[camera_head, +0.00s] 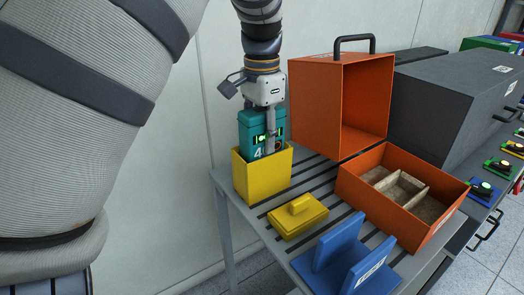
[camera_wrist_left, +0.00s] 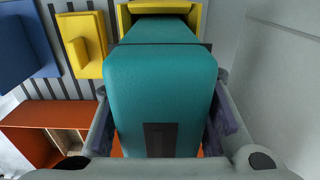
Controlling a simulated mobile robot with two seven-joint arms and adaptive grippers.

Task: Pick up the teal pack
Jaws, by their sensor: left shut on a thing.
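The teal pack (camera_head: 251,126) stands upright at the yellow box (camera_head: 263,178), its upper part showing above the rim and its lower end hidden by the box walls. My left gripper (camera_head: 270,145) reaches down from above and is shut on the pack. In the left wrist view the pack (camera_wrist_left: 160,90) fills the middle between the two fingers (camera_wrist_left: 165,125), with the yellow box (camera_wrist_left: 124,20) behind its far end. My right gripper is not in view.
A yellow lid (camera_head: 298,216) and a blue holder (camera_head: 345,262) lie on the slatted table (camera_head: 262,208). An open orange box (camera_head: 325,105) and an orange tray (camera_head: 437,199) with compartments are to the right. A dark grey case (camera_head: 450,100) stands further right.

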